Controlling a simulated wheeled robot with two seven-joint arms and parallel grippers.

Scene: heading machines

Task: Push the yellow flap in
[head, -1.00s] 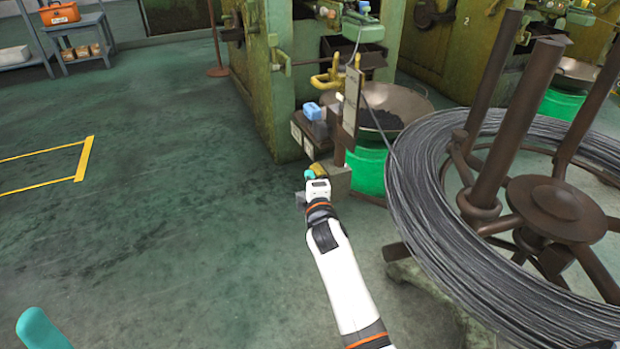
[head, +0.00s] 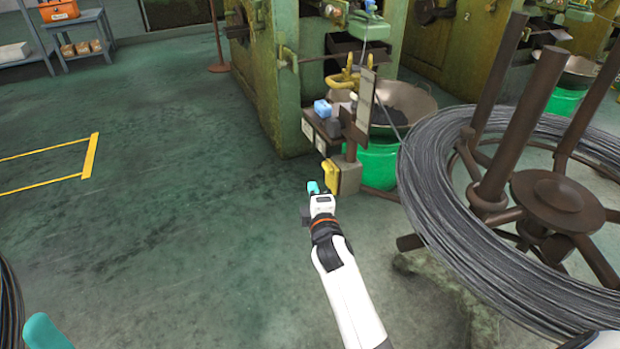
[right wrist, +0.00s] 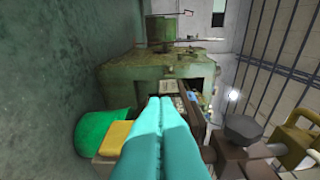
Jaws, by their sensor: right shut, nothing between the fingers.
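The yellow flap (head: 330,173) is on the left side of a small grey-beige box (head: 349,179) on a post, low in front of the green machine. It also shows in the right wrist view (right wrist: 114,137), left of the fingers. My right gripper (head: 314,188) is shut and empty, just left of and below the flap in the head view, apparently apart from it. Its teal fingers (right wrist: 164,102) lie together in the wrist view and hide part of the box. I cannot tell how far the flap stands out. My left gripper (head: 45,333) shows only one teal piece at the lower left.
A large wire coil on a brown stand (head: 553,202) fills the right side. A green bucket (head: 379,166) stands behind the box, under a metal pan (head: 410,100). A blue item (head: 322,108) sits on a ledge above the flap. The floor to the left is clear.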

